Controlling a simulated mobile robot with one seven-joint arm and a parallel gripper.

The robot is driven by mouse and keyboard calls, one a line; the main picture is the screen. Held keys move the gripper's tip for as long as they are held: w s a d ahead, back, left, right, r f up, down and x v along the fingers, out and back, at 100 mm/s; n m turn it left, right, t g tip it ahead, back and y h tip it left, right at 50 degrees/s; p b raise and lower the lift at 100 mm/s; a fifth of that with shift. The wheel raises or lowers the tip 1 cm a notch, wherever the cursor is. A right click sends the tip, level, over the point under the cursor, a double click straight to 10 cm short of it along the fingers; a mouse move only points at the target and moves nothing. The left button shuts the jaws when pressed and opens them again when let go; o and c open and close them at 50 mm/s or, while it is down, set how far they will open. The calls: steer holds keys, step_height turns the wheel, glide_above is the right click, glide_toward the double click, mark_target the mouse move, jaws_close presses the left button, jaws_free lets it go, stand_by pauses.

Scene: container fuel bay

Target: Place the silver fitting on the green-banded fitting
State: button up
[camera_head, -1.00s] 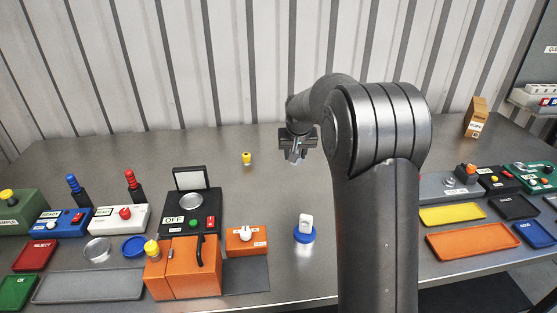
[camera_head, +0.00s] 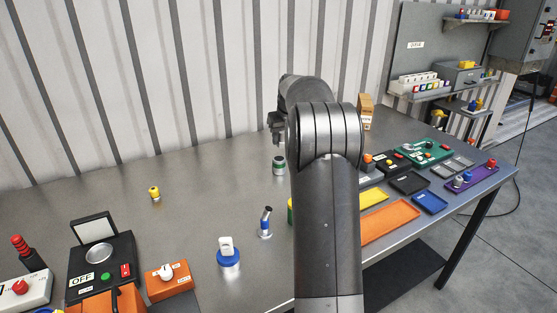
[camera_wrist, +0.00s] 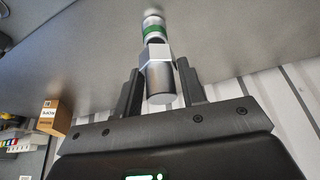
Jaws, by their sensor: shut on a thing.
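My gripper (camera_wrist: 162,88) is shut on the silver fitting (camera_wrist: 160,82), which has a hexagonal collar and a smooth cylinder, held between the two fingers. In the wrist view the green-banded fitting (camera_wrist: 154,30) appears just beyond the silver fitting and nearly in line with it. In the head view the green-banded fitting (camera_head: 279,166) stands upright on the metal table, below my gripper (camera_head: 276,132). The silver fitting is hard to make out there. I cannot tell whether the two fittings touch.
A yellow fitting (camera_head: 155,193) stands alone on the left. Right of my arm lie an orange tray (camera_head: 392,221) and several others. A cardboard box (camera_head: 365,112) stands behind.

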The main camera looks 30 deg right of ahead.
steer(key=s+d+r, duration=0.2)
steer(key=d, duration=0.7)
glide_above(278, 157)
steer(key=s, duration=0.1)
step_height(278, 157, down, 7)
steer(key=shift+s+a+f, duration=0.1)
steer(key=shift+s+f, duration=0.05)
steer(key=shift+f, duration=1.95)
steer(key=shift+f, duration=0.15)
steer(key=o, duration=1)
